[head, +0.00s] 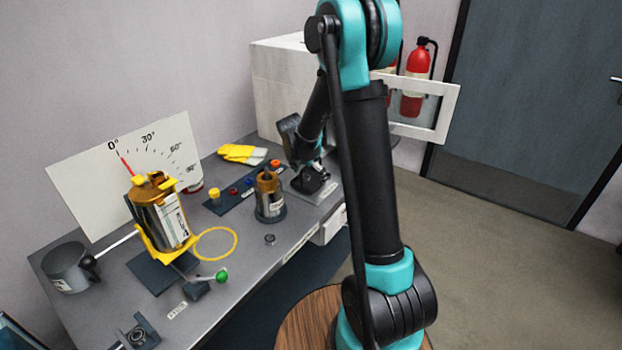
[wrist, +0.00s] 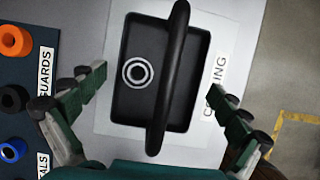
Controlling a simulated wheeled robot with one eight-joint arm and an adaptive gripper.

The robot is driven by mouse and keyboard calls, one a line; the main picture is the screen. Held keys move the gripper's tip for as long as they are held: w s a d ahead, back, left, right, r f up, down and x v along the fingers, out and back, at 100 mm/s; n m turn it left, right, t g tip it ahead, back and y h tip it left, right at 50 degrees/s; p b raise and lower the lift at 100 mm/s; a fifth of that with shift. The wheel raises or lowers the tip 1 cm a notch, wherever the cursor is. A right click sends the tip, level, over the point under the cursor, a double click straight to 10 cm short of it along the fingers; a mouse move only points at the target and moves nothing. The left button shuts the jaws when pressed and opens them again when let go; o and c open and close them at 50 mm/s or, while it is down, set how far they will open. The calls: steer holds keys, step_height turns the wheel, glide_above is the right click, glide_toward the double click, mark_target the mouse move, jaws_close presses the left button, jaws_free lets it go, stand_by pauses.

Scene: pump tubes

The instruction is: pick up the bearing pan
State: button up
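The bearing pan (wrist: 190,85) is a black rectangular pan with a tall arched handle across it. It sits on a pale plate, and a silver ring-shaped bearing (wrist: 138,73) lies inside it. In the head view the pan (head: 311,181) is at the right end of the bench, partly hidden by my arm. My gripper (wrist: 158,84) is open and above the pan, its green fingers spread to either side, with the handle between them. The fingers look clear of the pan. In the head view my gripper (head: 309,155) is small and partly hidden.
A dark strip (head: 232,199) with coloured guards and seals lies left of the pan. A brass-topped pump (head: 270,196) stands closer in. Yellow gloves (head: 241,153) lie behind. A white box stands against the wall. A yellow-framed canister (head: 163,219) is at left.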

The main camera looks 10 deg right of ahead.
steer(key=c, duration=1.2)
steer(key=shift+c, duration=0.2)
steer(key=shift+r, duration=0.1)
